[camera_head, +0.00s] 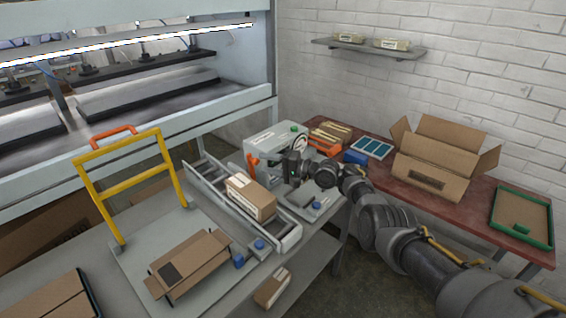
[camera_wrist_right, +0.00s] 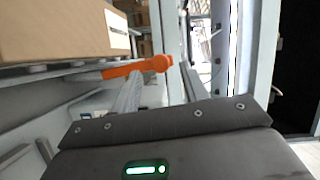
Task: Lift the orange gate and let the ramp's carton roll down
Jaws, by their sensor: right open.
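The brown carton (camera_head: 250,197) sits on the slanted grey roller ramp (camera_head: 290,233). An orange part (camera_head: 252,161), which looks like the gate, stands at the ramp's far side beside the carton. In the right wrist view the orange part (camera_wrist_right: 138,68) is a bar with a rounded end, close to the carton (camera_wrist_right: 62,28). My right gripper (camera_head: 284,167) is open, just right of the orange part. In the wrist view its fingers (camera_wrist_right: 157,82) point toward the orange bar, with no grip on it visible. My left gripper is out of view.
A white machine (camera_head: 277,138) stands behind my right gripper. A red table (camera_head: 480,199) holds an open box (camera_head: 433,160) and a green-rimmed tray (camera_head: 549,235).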

